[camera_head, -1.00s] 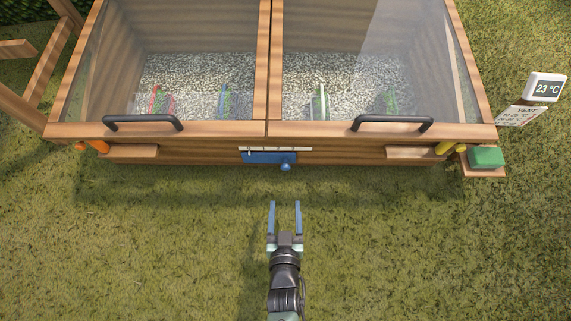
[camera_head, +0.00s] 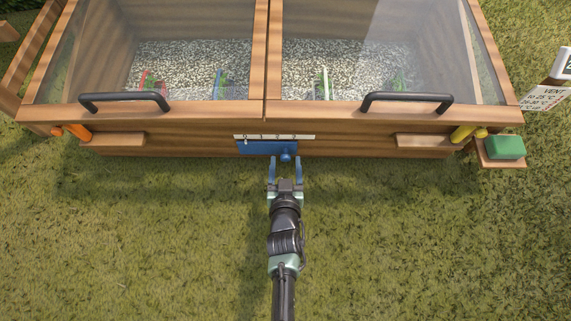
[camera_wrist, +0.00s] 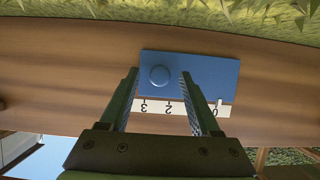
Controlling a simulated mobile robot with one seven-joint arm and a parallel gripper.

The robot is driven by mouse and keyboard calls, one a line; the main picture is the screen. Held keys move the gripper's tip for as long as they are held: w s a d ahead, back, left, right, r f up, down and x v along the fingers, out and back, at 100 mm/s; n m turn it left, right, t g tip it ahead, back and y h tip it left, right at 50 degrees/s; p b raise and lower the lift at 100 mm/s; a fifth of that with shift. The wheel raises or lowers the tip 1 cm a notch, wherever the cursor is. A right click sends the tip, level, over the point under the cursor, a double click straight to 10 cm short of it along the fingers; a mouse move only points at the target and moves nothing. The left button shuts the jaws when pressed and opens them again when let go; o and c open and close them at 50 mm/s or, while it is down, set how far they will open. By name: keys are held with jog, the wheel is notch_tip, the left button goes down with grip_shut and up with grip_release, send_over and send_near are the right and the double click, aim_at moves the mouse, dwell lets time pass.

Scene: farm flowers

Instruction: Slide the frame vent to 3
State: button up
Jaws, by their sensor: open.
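The blue vent slide (camera_head: 258,147) is on the front of the wooden cold frame, below a white scale (camera_head: 290,137) marked 0 to 3. Its white pointer (camera_wrist: 219,101) is at the 0 mark; the wrist view shows the scale upside down. A round blue knob (camera_head: 286,157) stands out near the slide's right end. My gripper (camera_head: 285,163) is open and empty, just in front of the knob. In the wrist view the knob (camera_wrist: 159,76) appears between the fingertips; I cannot tell whether they reach around it.
Black handles (camera_head: 124,101) (camera_head: 407,101) are on the glazed lids above. Small wooden ledges (camera_head: 112,140) (camera_head: 424,140) jut from the front at both sides. A green block (camera_head: 503,147) sits on a shelf at right, near a VENT sign (camera_head: 546,97). The grass in front is clear.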

grip_shut()
dwell(1.4)
